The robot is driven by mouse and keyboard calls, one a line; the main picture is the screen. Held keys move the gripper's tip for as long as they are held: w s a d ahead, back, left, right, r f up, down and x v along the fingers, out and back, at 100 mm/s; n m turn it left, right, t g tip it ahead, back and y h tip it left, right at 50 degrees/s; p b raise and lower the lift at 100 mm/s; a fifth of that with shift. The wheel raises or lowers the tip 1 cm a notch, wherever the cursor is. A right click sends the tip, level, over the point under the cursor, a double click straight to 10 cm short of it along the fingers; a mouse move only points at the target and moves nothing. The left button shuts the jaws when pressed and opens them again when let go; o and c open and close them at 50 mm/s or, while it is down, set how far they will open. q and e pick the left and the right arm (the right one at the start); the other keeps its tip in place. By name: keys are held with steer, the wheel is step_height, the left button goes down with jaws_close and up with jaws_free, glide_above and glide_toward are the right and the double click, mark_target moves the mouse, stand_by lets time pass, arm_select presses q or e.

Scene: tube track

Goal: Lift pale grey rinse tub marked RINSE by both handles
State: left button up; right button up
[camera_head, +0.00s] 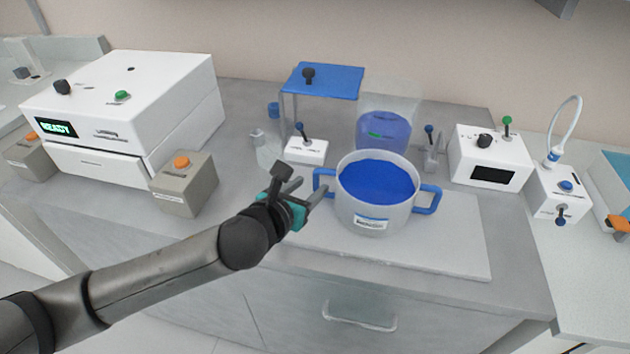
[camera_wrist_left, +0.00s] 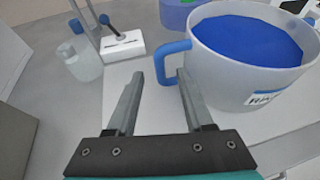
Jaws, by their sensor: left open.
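The pale grey rinse tub (camera_head: 373,212) stands upright on a pale board, with a label on its front and blue inside. It has a blue left handle (camera_head: 323,182) and a blue right handle (camera_head: 430,199). My left gripper (camera_head: 308,183) is open and empty just left of the left handle. In the left wrist view, the open fingers of my left gripper (camera_wrist_left: 156,88) point toward the left handle (camera_wrist_left: 163,62), which lies just beyond their tips and near the right finger. My right gripper is not in view.
The pale board (camera_head: 460,250) has bare room right of the tub. Behind stand a blue-topped stand (camera_head: 325,80) and a clear vessel with blue contents (camera_head: 383,135). A white machine (camera_head: 130,110) and grey box (camera_head: 184,188) are left; a small white device (camera_head: 490,155) is right.

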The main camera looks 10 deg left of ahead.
mark_target(314, 183)
arm_select(q)
steer(key=shift+x, duration=2)
jaws_close()
